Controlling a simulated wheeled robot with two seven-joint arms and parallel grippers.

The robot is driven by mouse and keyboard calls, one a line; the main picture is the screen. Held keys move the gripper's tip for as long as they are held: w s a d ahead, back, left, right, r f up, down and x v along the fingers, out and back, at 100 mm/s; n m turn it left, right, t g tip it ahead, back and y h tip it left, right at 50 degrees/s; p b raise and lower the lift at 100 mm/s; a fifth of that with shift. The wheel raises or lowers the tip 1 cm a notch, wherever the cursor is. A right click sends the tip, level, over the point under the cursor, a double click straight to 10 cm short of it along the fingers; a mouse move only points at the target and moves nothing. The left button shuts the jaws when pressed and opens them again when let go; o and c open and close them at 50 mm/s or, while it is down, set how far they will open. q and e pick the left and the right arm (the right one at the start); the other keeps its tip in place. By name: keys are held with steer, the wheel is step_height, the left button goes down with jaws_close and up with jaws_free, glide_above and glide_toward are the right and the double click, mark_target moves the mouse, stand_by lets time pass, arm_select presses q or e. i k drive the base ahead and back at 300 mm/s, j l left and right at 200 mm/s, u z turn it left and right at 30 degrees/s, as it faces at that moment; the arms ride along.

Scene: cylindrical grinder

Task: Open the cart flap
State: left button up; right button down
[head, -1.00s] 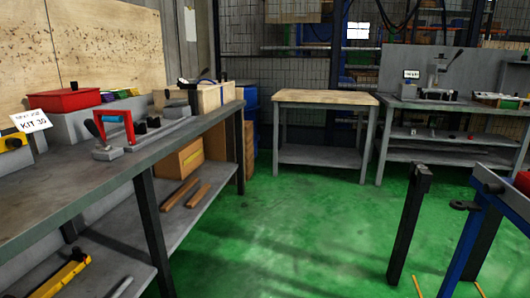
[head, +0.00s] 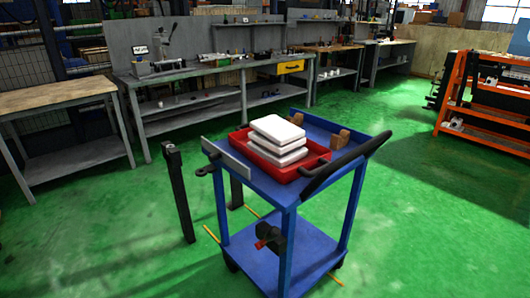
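The blue cart (head: 290,200) stands in the middle of the head view on the green floor. A grey plate (head: 226,159) stands upright along the left edge of its top and looks like the flap; it seems raised. A small dark latch-like part (head: 206,170) sits at the outer side of this plate. A black handle (head: 344,164) slopes up at the cart's right end. A red tray (head: 316,164) on the cart top holds several stacked white packs (head: 278,138). Neither of my grippers is in view.
A black post (head: 178,192) stands on the floor just left of the cart. Small brown blocks (head: 339,137) lie on the cart top. Workbenches (head: 190,72) line the back; an orange rack (head: 484,105) is at right. Floor in front is clear.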

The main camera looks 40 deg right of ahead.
mark_target(218, 153)
steer(key=z, duration=0.75)
steer(key=i+j+z, duration=0.1)
steer(key=i+j, duration=0.15)
steer(key=j, duration=0.25)
steer(key=z, duration=0.05)
